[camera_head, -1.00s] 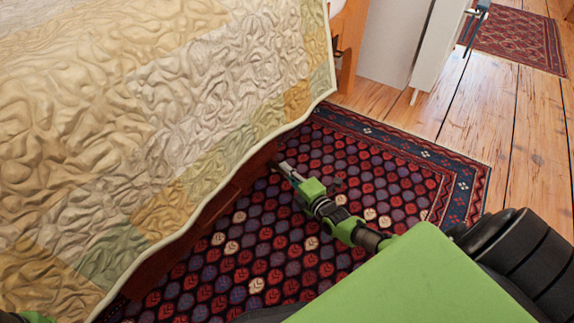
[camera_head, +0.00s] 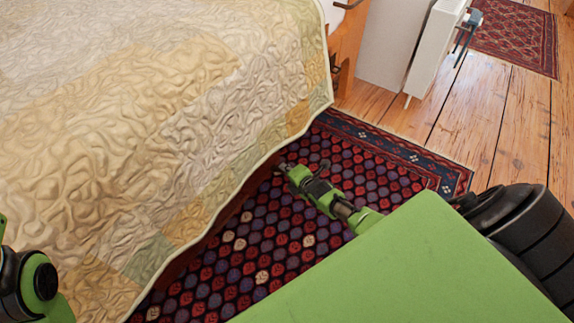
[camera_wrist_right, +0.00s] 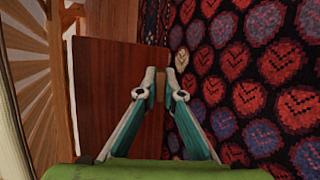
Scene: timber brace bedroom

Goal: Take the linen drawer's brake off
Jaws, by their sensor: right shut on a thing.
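The linen drawer shows in the right wrist view as a reddish-brown wooden panel (camera_wrist_right: 105,95) standing over the patterned rug. In the head view only a thin strip of dark red wood shows under the quilt's edge. My right gripper (camera_head: 283,168) is low by the bed's side, just above the rug. In the right wrist view its two fingers (camera_wrist_right: 162,84) come close together at the panel's rug-side edge, shut on a small part there. The brake itself is not clearly visible; the fingertips cover what they hold. My left gripper is out of view; only part of my left arm shows.
The quilt-covered bed (camera_head: 130,120) fills the left and overhangs the drawer side. A patterned rug (camera_head: 375,175) lies beside it on plank flooring (camera_head: 500,110). A white panel-like piece (camera_head: 437,45) stands at the back, near a second rug (camera_head: 525,40).

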